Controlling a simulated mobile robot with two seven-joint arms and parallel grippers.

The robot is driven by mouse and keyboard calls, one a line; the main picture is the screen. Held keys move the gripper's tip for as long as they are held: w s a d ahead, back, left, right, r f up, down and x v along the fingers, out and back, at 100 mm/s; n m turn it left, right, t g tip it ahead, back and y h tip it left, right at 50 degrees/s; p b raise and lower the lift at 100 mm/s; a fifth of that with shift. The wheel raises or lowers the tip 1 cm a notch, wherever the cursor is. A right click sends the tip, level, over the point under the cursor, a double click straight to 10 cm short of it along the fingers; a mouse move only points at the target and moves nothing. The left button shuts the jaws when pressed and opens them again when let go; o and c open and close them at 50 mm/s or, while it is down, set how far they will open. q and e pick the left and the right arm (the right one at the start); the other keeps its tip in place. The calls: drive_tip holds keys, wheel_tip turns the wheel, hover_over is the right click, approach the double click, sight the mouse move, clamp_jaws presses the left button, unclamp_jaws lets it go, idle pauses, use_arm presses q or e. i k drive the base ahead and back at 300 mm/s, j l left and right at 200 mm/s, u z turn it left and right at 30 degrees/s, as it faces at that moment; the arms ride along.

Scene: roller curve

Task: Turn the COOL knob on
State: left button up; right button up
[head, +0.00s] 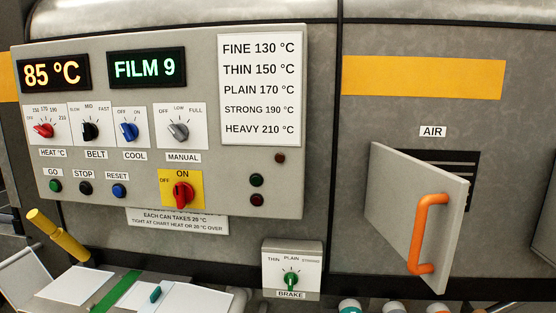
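The COOL knob (129,132) is a small blue knob on the grey control panel (255,180) at the left of the head view. OFF is printed at its upper left and ON at its upper right, with the COOL label below. Its pointer is too small to read with certainty. The black BELT knob (90,132) is just left of it and the grey MANUAL knob (179,131) is to its right. Nothing covers the COOL knob. Neither of my grippers can be made out in the head view.
A red switch (182,195) sits on a yellow plate below. Displays read 85 °C (54,73) and FILM 9 (147,68). A yellow handle (58,236) sticks up at lower left. The BRAKE box (291,270) and an open AIR door (390,200) with orange handle (424,235) stand right.

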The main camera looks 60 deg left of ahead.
sight(130, 131)
drive_tip(key=u, duration=2.7)
